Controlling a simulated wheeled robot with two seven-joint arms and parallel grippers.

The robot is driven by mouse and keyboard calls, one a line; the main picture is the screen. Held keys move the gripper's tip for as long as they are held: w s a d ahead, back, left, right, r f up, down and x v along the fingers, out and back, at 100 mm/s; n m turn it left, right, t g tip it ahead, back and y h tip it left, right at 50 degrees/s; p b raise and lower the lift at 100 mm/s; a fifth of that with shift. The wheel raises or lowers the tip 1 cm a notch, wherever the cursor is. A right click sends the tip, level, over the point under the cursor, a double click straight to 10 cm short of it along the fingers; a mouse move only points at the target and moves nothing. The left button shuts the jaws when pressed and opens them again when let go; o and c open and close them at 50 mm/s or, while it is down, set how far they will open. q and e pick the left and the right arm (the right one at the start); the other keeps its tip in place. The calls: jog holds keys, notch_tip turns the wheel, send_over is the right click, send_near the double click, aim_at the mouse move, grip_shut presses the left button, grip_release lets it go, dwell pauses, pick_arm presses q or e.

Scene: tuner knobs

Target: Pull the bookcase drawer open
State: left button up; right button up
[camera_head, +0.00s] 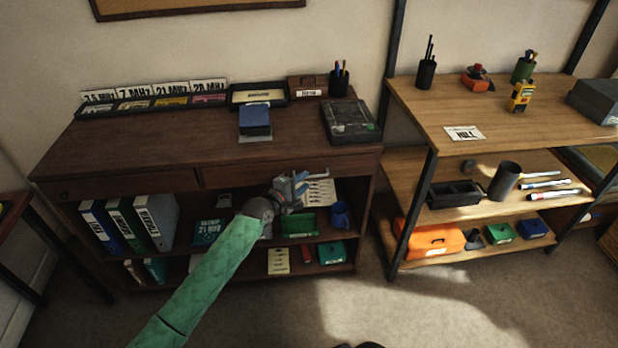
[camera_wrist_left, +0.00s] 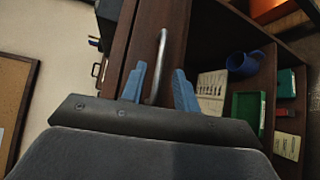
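The dark brown bookcase (camera_head: 170,134) stands against the wall. Its right drawer (camera_head: 330,164) looks closed, its front flush under the top. In the left wrist view a metal bar handle (camera_wrist_left: 161,50) runs along the drawer front (camera_wrist_left: 176,40). My left gripper (camera_head: 297,180) is at this drawer front, its arm coming from below. In the left wrist view its blue fingers (camera_wrist_left: 160,84) are open, one on each side of the handle, with gaps visible between them and the bar. The gripper hides the handle in the head view. My right gripper is not in view.
Under the drawer, the open shelves hold binders (camera_head: 155,220), a green tray (camera_head: 299,225) and a blue mug (camera_head: 340,214). A tray with a dark lid (camera_head: 349,120) sits on the bookcase top. A wooden shelf unit (camera_head: 440,95) stands right. The carpet in front is clear.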

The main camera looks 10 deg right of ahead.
pick_arm(q)
jog(key=shift+x, duration=1.8)
jog(key=shift+c, duration=0.4)
grip_shut()
